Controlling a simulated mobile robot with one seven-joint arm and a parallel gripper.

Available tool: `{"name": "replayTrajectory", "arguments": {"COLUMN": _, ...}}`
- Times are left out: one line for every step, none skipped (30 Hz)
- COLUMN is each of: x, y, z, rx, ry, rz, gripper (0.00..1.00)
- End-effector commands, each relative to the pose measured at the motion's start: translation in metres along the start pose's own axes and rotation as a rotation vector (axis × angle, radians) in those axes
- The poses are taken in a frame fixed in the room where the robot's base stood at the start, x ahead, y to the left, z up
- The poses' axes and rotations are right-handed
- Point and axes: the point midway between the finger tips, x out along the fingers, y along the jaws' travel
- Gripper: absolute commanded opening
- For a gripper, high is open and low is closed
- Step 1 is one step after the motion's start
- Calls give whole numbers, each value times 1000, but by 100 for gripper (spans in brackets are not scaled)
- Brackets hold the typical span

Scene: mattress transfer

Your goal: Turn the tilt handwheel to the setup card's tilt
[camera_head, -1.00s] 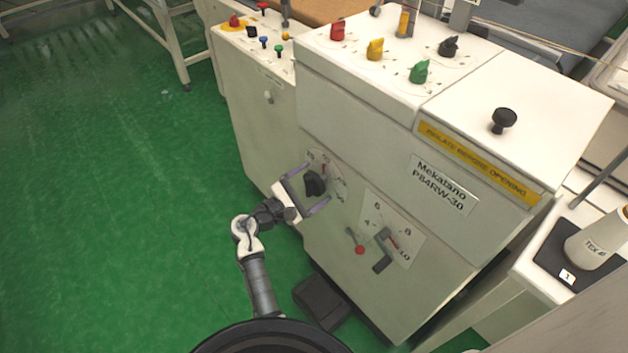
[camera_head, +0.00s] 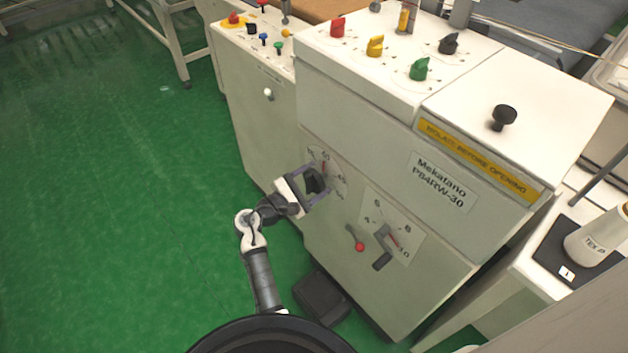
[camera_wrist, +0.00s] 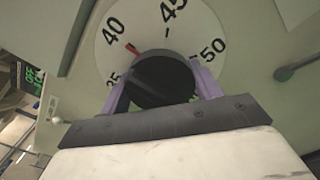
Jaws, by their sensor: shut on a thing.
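The tilt handwheel, a black round knob (camera_head: 314,184), sits on a white dial plate (camera_head: 337,186) low on the machine's front. It also shows in the wrist view as a black disc (camera_wrist: 165,82). The dial reads 35, 40, 45 and 50 there, and a red pointer mark (camera_wrist: 132,50) at the knob's edge lines up with about 40. My gripper (camera_head: 313,184) is shut on the knob, with one lavender finger on each side, as the wrist view (camera_wrist: 164,88) also shows. The fingers hide part of the knob and lower dial. I cannot make out a setup card.
Coloured knobs stand on the machine's top. A dark pedal-like box (camera_head: 320,298) lies on the floor. Green floor at left is clear.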

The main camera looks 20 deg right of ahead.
Motion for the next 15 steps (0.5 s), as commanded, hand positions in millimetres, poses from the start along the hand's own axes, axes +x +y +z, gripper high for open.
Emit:
{"name": "replayTrajectory", "arguments": {"x": 0, "y": -1, "z": -1, "rx": 13, "ry": 0, "rz": -1, "gripper": 41}}
{"name": "replayTrajectory", "arguments": {"x": -1, "y": -1, "z": -2, "rx": 23, "ry": 0, "rz": -1, "gripper": 41}}
{"name": "replayTrajectory", "arguments": {"x": -1, "y": -1, "z": -2, "rx": 38, "ry": 0, "rz": -1, "gripper": 41}}
{"name": "replayTrajectory", "arguments": {"x": -1, "y": -1, "z": -2, "rx": 52, "ry": 0, "rz": -1, "gripper": 41}}
{"name": "replayTrajectory", "arguments": {"x": -1, "y": -2, "z": -2, "rx": 68, "ry": 0, "rz": -1, "gripper": 41}}
{"name": "replayTrajectory", "arguments": {"x": -1, "y": -2, "z": -3, "rx": 91, "ry": 0, "rz": -1, "gripper": 41}}
{"name": "replayTrajectory", "arguments": {"x": -1, "y": -2, "z": -3, "rx": 111, "ry": 1, "rz": -1, "gripper": 41}}
{"name": "replayTrajectory", "arguments": {"x": -1, "y": -2, "z": -4, "rx": 131, "ry": 1, "rz": -1, "gripper": 41}}
{"name": "replayTrajectory", "arguments": {"x": -1, "y": -2, "z": -4, "rx": 162, "ry": 1, "rz": -1, "gripper": 41}}
{"name": "replayTrajectory", "arguments": {"x": -1, "y": -2, "z": -4, "rx": 186, "ry": 1, "rz": -1, "gripper": 41}}
{"name": "replayTrajectory", "arguments": {"x": -1, "y": -2, "z": -4, "rx": 212, "ry": 1, "rz": -1, "gripper": 41}}
{"name": "replayTrajectory", "arguments": {"x": -1, "y": -3, "z": -4, "rx": 248, "ry": 1, "rz": -1, "gripper": 41}}
{"name": "replayTrajectory", "arguments": {"x": -1, "y": -3, "z": -5, "rx": 274, "ry": 1, "rz": -1, "gripper": 41}}
{"name": "replayTrajectory", "arguments": {"x": -1, "y": -3, "z": -5, "rx": 303, "ry": 0, "rz": -1, "gripper": 41}}
{"name": "replayTrajectory", "arguments": {"x": -1, "y": -3, "z": -5, "rx": 342, "ry": 0, "rz": -1, "gripper": 41}}
